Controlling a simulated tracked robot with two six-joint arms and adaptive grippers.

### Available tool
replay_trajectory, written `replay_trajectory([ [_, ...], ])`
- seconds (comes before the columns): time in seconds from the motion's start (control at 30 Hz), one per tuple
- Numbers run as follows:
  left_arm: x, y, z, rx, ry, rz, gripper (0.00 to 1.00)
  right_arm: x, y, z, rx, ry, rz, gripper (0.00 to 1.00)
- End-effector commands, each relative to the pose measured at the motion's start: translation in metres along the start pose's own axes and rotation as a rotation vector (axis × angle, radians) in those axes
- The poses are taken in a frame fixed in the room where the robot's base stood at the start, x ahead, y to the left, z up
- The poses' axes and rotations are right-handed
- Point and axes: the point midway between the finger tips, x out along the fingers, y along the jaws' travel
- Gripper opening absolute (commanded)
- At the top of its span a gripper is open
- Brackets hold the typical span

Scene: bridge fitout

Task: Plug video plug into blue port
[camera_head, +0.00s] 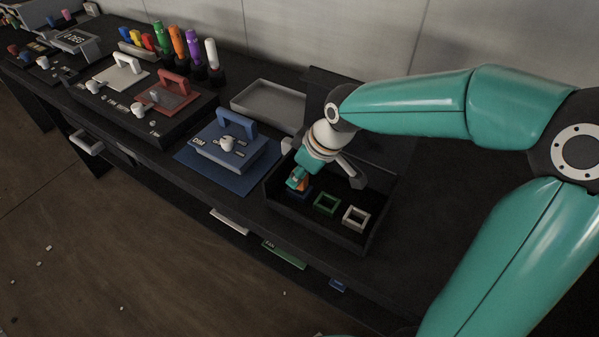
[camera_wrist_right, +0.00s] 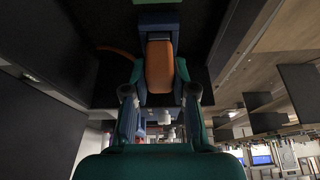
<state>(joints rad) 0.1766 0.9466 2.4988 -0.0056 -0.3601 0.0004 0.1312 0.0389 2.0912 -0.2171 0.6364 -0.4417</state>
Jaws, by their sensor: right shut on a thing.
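The video plug is orange (camera_head: 302,184). It sits between the fingers of my right gripper (camera_head: 298,181), which is shut on it at the left end of the black open box. In the right wrist view the orange plug (camera_wrist_right: 159,68) is held between both fingers, its far end close to a blue block (camera_wrist_right: 158,18) at the top edge. The blue port (camera_head: 306,193) is mostly hidden under my gripper in the head view. I cannot tell whether the plug's tip is inside it. My left gripper is not in view.
A green port (camera_head: 326,204) and a white port (camera_head: 356,218) stand to the right in the same black box (camera_head: 372,236). A blue unit with a handle (camera_head: 229,150) stands to the left on a blue mat. A grey tray (camera_head: 268,103) lies behind.

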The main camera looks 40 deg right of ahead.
Motion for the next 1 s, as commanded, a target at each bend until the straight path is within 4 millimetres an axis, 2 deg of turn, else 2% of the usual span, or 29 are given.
replay_trajectory([
  [0.33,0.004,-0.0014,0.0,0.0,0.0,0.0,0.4,0.0042,0.0,0.0018,0.0,0.0,0.0,0.0],
  [0.37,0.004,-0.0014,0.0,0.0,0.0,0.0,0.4,0.0042,0.0,0.0018,0.0,0.0,0.0,0.28],
  [0.53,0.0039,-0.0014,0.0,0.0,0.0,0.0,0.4,0.0042,0.0,0.0017,0.0,0.0,0.0,0.55],
  [1.0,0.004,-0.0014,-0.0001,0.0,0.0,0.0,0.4,0.0042,-0.0001,0.0018,0.0,0.0,0.0,0.55],
])
